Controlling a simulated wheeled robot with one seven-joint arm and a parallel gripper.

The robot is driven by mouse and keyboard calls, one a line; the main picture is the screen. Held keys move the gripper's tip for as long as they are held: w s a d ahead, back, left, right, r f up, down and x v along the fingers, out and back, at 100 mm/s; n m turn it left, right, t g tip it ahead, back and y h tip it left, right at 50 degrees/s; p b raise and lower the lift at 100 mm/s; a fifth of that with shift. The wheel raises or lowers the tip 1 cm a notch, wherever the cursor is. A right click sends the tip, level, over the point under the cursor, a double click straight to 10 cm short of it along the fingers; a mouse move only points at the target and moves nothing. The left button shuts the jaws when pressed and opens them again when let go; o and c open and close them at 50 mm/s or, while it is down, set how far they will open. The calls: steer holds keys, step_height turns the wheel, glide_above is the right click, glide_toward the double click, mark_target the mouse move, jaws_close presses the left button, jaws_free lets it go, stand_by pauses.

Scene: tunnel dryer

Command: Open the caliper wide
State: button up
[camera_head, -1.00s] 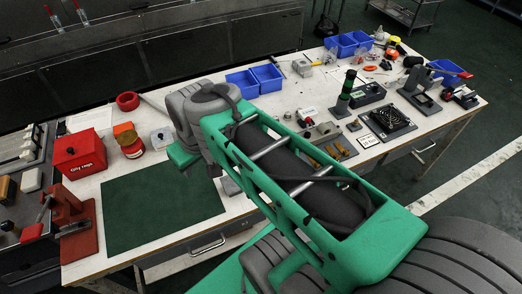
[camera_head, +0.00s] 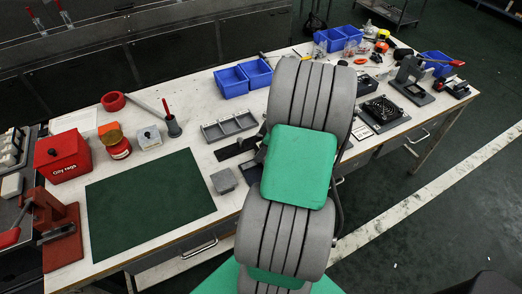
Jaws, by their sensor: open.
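I cannot clearly make out a caliper. A dark flat bar (camera_head: 236,148) lies on the bench just left of my arm, its right end running up to the arm. I cannot tell whether it is the caliper. My gripper does not show; my grey and green arm stands across the middle of the view and covers that part of the bench.
A green mat (camera_head: 150,203), a small grey block (camera_head: 223,181) and a grey compartment tray (camera_head: 229,126) lie left of my arm. A red rag box (camera_head: 62,157), red tin (camera_head: 117,146) and red press (camera_head: 62,232) stand further left. Blue bins (camera_head: 232,82) stand behind.

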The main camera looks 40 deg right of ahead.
steer(key=shift+w+a+f, duration=0.1)
steer(key=shift+w+f, duration=0.1)
steer(key=shift+f, duration=0.4)
steer(key=shift+c, duration=0.5)
jaws_close()
steer(key=shift+r, duration=0.1)
stand_by(0.4)
